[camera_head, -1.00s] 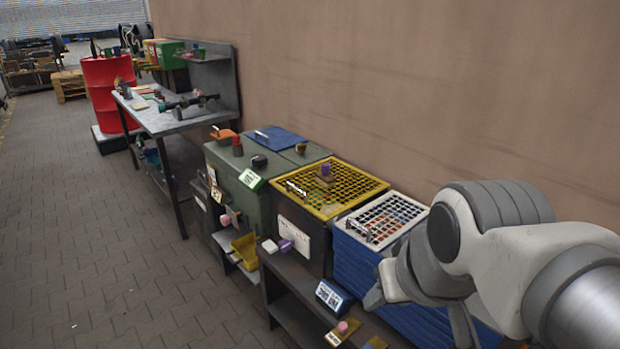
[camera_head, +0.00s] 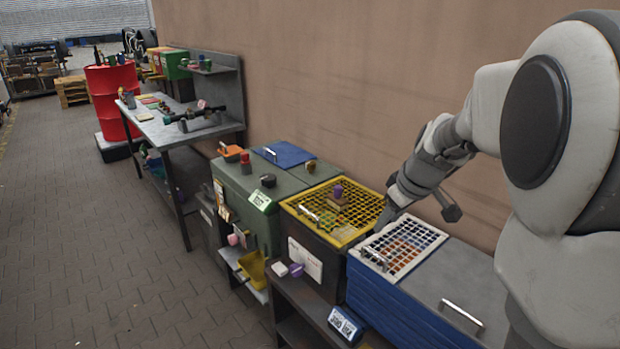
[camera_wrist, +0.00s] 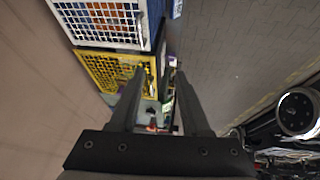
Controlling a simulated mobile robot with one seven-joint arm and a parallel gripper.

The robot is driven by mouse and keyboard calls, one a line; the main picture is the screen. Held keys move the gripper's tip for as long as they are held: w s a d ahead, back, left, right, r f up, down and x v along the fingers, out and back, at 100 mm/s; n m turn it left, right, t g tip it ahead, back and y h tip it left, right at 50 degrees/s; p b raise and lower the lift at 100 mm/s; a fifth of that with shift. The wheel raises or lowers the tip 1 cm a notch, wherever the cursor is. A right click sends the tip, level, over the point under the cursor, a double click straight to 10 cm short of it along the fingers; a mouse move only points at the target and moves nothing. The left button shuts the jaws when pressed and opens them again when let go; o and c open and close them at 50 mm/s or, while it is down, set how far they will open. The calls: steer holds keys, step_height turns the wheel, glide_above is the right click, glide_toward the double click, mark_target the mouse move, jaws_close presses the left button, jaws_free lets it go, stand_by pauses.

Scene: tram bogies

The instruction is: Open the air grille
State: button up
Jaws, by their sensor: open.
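Two grilles lie on top of boxes along the wall. A white grille (camera_head: 401,246) with a metal handle on its near left edge covers a blue box (camera_head: 400,310). A yellow grille (camera_head: 357,218) with a metal handle (camera_head: 316,218) covers a dark box to its left. Both grilles lie flat. My gripper (camera_head: 388,214) is above the back of the grilles, near the wall; its fingertips are hard to make out there. In the wrist view my gripper (camera_wrist: 162,78) is open and empty, with the yellow grille (camera_wrist: 108,72) and white grille (camera_wrist: 103,22) beyond and left.
A grey lid (camera_head: 450,285) with a handle lies right of the white grille. A green box (camera_head: 245,190) with small items stands left. The paved floor (camera_head: 120,270) in front is clear.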

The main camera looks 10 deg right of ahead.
steer(key=w+d+f+n, duration=0.1)
steer(key=w+d+f, duration=0.2)
steer(key=w+d, duration=0.1)
steer(key=p, duration=0.1)
glide_toward(373, 252)
steer(key=x, duration=0.7)
steer(key=shift+w+f, duration=0.25)
steer(key=shift+f, duration=0.05)
jaws_close()
stand_by(1.1)
